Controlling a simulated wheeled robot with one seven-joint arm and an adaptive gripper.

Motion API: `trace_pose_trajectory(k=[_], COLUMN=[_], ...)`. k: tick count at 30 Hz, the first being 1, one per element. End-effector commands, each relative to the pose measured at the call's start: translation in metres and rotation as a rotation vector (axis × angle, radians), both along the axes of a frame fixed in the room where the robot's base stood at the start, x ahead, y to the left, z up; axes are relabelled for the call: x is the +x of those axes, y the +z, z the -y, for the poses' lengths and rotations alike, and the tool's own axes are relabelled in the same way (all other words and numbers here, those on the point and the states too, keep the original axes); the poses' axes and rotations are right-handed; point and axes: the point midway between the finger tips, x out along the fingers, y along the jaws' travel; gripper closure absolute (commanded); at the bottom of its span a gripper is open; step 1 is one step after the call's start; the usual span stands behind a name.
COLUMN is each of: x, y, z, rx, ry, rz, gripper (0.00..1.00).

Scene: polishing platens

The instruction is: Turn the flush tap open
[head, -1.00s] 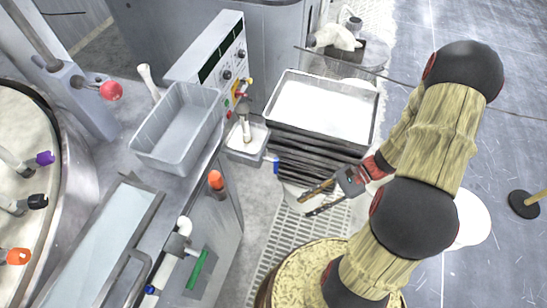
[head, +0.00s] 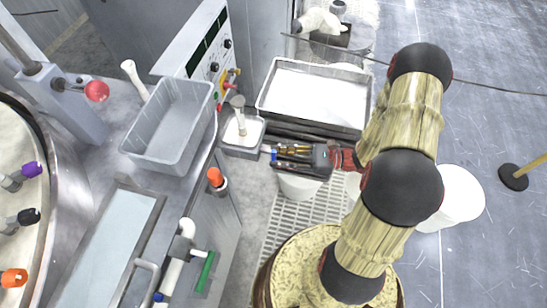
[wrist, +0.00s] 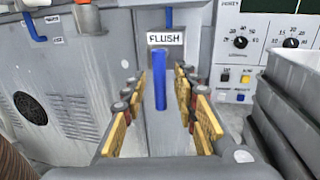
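The flush tap's blue lever (wrist: 160,80) hangs straight down under a white FLUSH label (wrist: 166,38) in the wrist view. In the head view the lever (head: 274,156) shows as a small blue piece by the cabinet's side, just left of my fingertips. My gripper (wrist: 158,92) is open, with one yellow-padded finger on each side of the lever in the wrist view and gaps visible on both sides. I cannot tell how deep the lever sits between the fingers. My gripper in the head view (head: 282,156) reaches left toward the tap, empty.
A tray of white material (head: 315,95) on a dark stack stands just behind my gripper. A small tray with a pale upright piece (head: 241,130) is left of it. A grey bin (head: 168,125) and an orange-capped post (head: 216,178) stand further left. Another blue lever (wrist: 35,28) hangs at upper left.

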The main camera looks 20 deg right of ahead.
Motion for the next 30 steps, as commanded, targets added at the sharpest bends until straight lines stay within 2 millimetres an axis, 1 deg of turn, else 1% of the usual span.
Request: trace_pose_trajectory(k=[1, 3, 6, 15, 30], x=[0.002, 0.005, 0.007, 0.008, 0.008], y=[-0.001, -0.001, -0.001, 0.000, 0.000], z=[-0.006, -0.011, -0.016, -0.017, -0.017], rx=[0.000, 0.000, -0.001, -0.001, -0.001], ry=[0.003, 0.002, 0.002, 0.000, 0.000], rz=[0.001, 0.000, 0.000, 0.000, 0.000], gripper=[0.71, 0.71, 0.71, 0.71, 1.00])
